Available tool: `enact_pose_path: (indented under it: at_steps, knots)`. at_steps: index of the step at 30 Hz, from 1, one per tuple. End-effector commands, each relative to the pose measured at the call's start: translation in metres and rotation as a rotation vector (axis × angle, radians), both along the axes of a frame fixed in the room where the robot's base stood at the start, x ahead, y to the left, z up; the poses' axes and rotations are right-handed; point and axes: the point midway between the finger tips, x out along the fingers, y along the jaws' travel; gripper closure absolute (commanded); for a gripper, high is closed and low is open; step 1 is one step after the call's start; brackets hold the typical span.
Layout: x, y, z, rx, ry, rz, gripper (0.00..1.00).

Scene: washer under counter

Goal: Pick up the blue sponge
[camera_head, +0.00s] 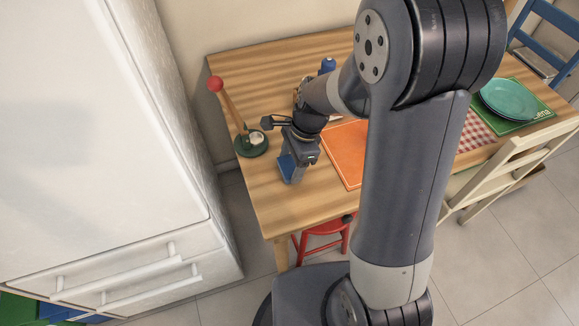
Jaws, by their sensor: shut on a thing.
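The blue sponge (286,165) shows as a small blue patch at the tip of my gripper (291,174). My gripper points down over the left part of the wooden table (268,209) and is shut on the sponge. Most of the sponge is hidden by the gripper body. I cannot tell whether the sponge touches the table top.
A red-topped wooden stand with a dark green base (252,148) is left of my gripper. An orange mat (344,151) lies to its right. Teal plates (507,98) are far right. A white cabinet (90,120) fills the left. A red stool (322,240) stands below the table.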

Motion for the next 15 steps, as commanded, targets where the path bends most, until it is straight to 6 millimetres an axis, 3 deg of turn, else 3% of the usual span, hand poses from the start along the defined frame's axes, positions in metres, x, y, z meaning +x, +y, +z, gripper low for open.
enact_pose_path:
  at_steps: [7,15]
  knots:
    - [0.001,0.000,0.008,0.001,-0.003,0.000,0.59]
    - [0.001,0.000,0.061,0.002,-0.006,0.000,0.59]
